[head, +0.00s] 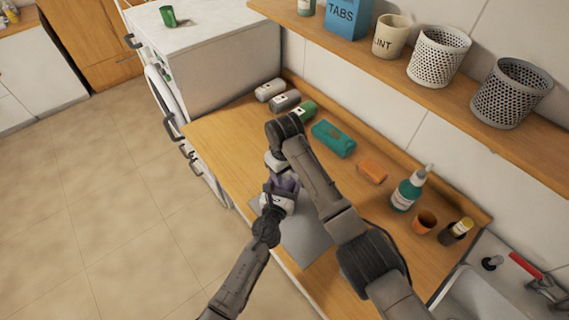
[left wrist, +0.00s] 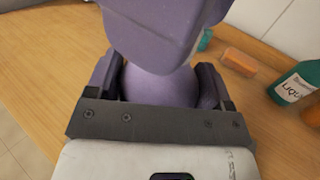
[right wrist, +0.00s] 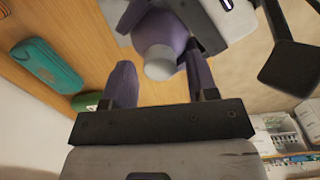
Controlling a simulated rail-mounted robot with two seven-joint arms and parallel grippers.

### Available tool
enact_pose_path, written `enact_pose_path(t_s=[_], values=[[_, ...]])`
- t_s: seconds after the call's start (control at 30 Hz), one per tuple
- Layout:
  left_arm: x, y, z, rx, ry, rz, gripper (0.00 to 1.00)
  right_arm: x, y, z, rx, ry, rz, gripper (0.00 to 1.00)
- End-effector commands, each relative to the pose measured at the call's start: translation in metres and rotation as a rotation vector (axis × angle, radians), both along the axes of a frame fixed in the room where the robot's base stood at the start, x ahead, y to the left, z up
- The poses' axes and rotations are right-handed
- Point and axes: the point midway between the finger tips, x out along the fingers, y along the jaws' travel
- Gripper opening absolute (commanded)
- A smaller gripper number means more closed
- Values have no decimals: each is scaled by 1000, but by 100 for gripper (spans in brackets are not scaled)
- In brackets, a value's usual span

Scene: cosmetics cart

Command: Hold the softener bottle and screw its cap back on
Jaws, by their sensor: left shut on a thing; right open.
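The purple softener bottle (head: 284,184) is in my left gripper (head: 279,193), which is shut on it above the worktop. In the left wrist view the bottle's purple body (left wrist: 165,35) fills the top and passes between the fingers. In the right wrist view the bottle (right wrist: 158,32) shows a pale grey round end (right wrist: 160,64); I cannot tell whether this is the cap or a bare neck. My right gripper (right wrist: 163,82) is open, with one finger on each side of that pale end and no clear contact. In the head view my right arm partly hides the bottle.
A grey mat (head: 305,238) lies on the wooden worktop (head: 225,130). Along the wall stand a teal pack (head: 333,138), an orange block (head: 372,172), a green liquid bottle (head: 407,192), an orange cup (head: 424,222) and a dark bottle (head: 456,232). A shelf (head: 400,75) overhangs behind.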

Motion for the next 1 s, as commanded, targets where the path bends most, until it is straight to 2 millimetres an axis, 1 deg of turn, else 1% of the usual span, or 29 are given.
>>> enact_pose_path(t_s=[0.13,0.47,0.9,1.0], values=[[0,0,0,0,0,0,8,0,0,-7,-1,1,0,53],[0,0,0,0,0,0,8,0,0,-9,0,0,0,53],[0,0,0,0,0,0,8,0,0,-8,0,0,1,12],[0,0,0,0,0,0,8,0,0,-8,0,0,0,4]])
